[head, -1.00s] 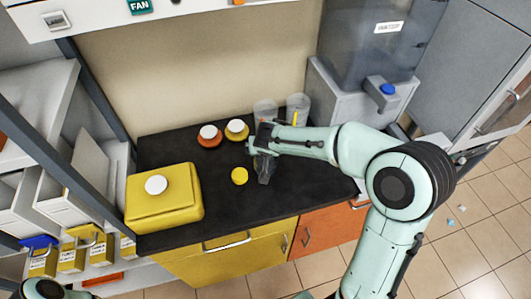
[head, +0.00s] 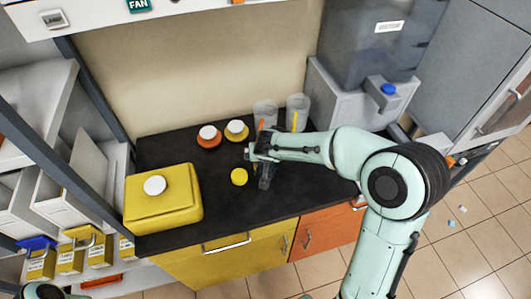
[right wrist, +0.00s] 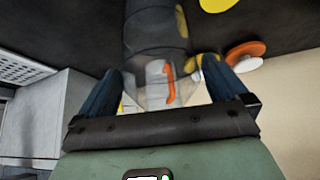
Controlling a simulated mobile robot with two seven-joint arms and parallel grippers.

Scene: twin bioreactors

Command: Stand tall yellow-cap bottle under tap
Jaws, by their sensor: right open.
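A round yellow cap (head: 239,177) shows from above on the black counter; I cannot make out a bottle body under it. It also shows at the top edge of the right wrist view (right wrist: 217,4). My right gripper (head: 256,152) is open just to the right of and behind this cap, apart from it in the picture. In the right wrist view a clear grey see-through vessel (right wrist: 153,35) shows between the open fingers (right wrist: 160,92); contact is unclear. The tap (head: 387,90) with a blue button is on the grey dispenser at the back right. My left gripper is out of view.
Two clear cylinders, one with an orange stripe (head: 264,112) and one with a yellow stripe (head: 297,112), stand behind my right gripper. White-capped orange (head: 208,140) and yellow (head: 236,133) containers are nearby. A yellow canister (head: 165,200) stands left. The front middle of the counter (head: 230,218) is clear.

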